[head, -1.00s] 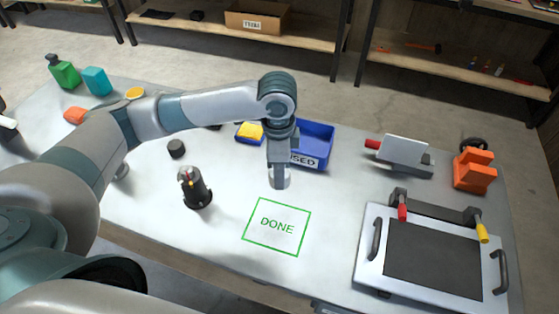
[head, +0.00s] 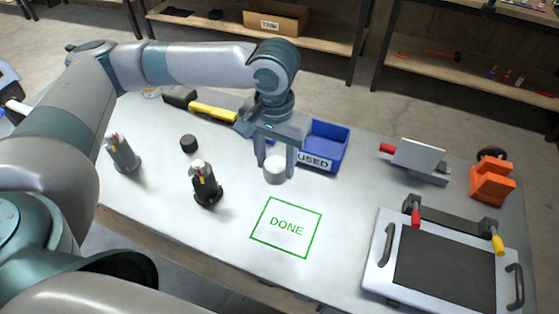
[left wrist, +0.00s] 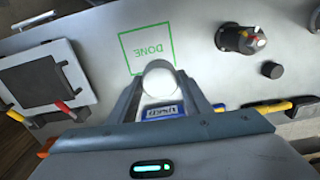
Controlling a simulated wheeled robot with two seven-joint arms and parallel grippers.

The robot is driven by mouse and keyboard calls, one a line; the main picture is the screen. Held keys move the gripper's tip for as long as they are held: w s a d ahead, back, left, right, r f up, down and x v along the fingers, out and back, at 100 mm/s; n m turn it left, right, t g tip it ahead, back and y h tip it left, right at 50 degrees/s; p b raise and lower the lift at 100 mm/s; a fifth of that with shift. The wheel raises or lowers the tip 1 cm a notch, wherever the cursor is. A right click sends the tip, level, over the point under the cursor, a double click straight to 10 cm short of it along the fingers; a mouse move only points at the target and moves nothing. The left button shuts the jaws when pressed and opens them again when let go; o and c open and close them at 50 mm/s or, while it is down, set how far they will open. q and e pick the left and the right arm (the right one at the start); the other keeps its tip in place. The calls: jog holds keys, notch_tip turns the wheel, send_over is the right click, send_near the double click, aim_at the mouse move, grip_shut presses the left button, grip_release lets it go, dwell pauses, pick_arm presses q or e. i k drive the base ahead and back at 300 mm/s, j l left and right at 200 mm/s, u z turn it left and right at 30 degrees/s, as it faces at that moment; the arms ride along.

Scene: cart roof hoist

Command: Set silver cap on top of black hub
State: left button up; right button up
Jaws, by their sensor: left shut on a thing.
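My left gripper (head: 275,160) is shut on the silver cap (head: 275,171), a pale short cylinder, and holds it between its fingertips behind the green DONE square. In the left wrist view the cap (left wrist: 160,79) shows between the two fingers. The black hub (head: 206,187) stands upright on the table to the left of the gripper, apart from the cap. The hub (left wrist: 238,40) is at the upper right in the left wrist view. My right gripper is not in view.
A grey hub (head: 123,154) stands farther left, and a black cap (head: 189,144) lies between the hubs. A blue USED bin (head: 327,148) is just behind the gripper. A yellow-and-black tool (head: 213,112) lies behind. The DONE square (head: 286,228) is empty.

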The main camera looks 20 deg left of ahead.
aim_at(204, 183)
jog(key=j+z, duration=0.15)
jog(key=j, duration=0.3)
jog(key=k+j+z, duration=0.2)
jog(key=j, duration=0.25)
jog(key=j+z, duration=0.15)
jog(key=j, duration=0.3)
jog(key=k+j+z, duration=0.2)
jog(key=j, duration=0.25)
jog(key=k+j+z, duration=0.15)
jog(key=j, duration=0.25)
jog(key=k+j+z, duration=0.2)
jog(key=j, duration=0.15)
